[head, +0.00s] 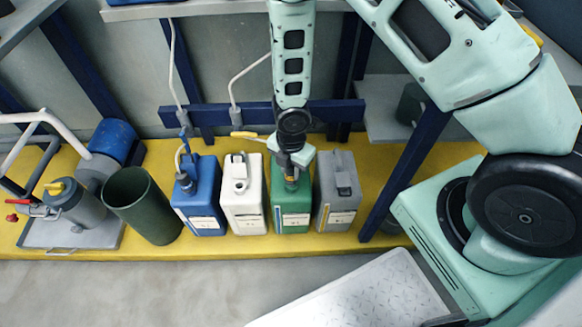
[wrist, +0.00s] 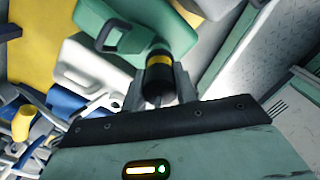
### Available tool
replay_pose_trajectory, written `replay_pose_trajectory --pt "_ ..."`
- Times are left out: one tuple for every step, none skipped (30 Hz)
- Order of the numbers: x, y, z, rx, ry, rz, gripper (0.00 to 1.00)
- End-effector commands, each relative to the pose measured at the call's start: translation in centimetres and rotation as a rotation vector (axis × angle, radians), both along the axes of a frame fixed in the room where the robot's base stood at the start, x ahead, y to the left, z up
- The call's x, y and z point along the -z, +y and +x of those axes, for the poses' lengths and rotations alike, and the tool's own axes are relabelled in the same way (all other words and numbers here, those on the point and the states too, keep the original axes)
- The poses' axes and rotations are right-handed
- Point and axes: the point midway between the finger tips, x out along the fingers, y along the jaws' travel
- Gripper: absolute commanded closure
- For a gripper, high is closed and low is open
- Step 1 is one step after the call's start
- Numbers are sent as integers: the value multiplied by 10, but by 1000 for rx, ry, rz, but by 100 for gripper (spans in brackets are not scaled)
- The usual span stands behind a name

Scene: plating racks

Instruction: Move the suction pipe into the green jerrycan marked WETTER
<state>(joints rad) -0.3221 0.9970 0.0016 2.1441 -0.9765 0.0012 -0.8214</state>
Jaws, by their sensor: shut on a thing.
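The green jerrycan (head: 291,206) stands between the white and grey ones; its label is too small to read. My gripper (head: 291,172) is directly over its mouth, shut on a dark cylindrical piece with a yellow band (wrist: 159,58). This piece is upright at the mouth of the green jerrycan (wrist: 120,25); I cannot tell whether it is a cap or a pipe head, and no hose shows on it. A blue-headed pipe (head: 185,147) with a pale hose is at the blue jerrycan (head: 198,197). A yellow-handled piece (head: 243,134) with another hose lies at the blue rail.
The white jerrycan (head: 243,200) and grey jerrycan (head: 337,200) stand close on either side. A dark green bin (head: 143,205) and a metal pot (head: 75,207) are further left. A blue post (head: 400,175) rises right of the grey jerrycan.

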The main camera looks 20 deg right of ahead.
Motion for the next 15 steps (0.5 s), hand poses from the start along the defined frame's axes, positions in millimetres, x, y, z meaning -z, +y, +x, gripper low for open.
replay_pose_trajectory --pt "2 0 0 0 0 0 100" --pt "2 0 0 0 0 0 100" --pt "3 0 0 0 0 0 100" --pt "4 0 0 0 0 0 100" --pt "4 0 0 0 0 0 100" --pt "5 0 0 0 0 0 100" --pt "6 0 0 0 0 0 100" --pt "6 0 0 0 0 0 100" --pt "7 0 0 0 0 0 100" --pt "8 0 0 0 0 0 100" --pt "8 0 0 0 0 0 100" --pt "9 0 0 0 0 0 100" --pt "10 0 0 0 0 0 100" --pt "10 0 0 0 0 0 100" --pt "11 0 0 0 0 0 100"
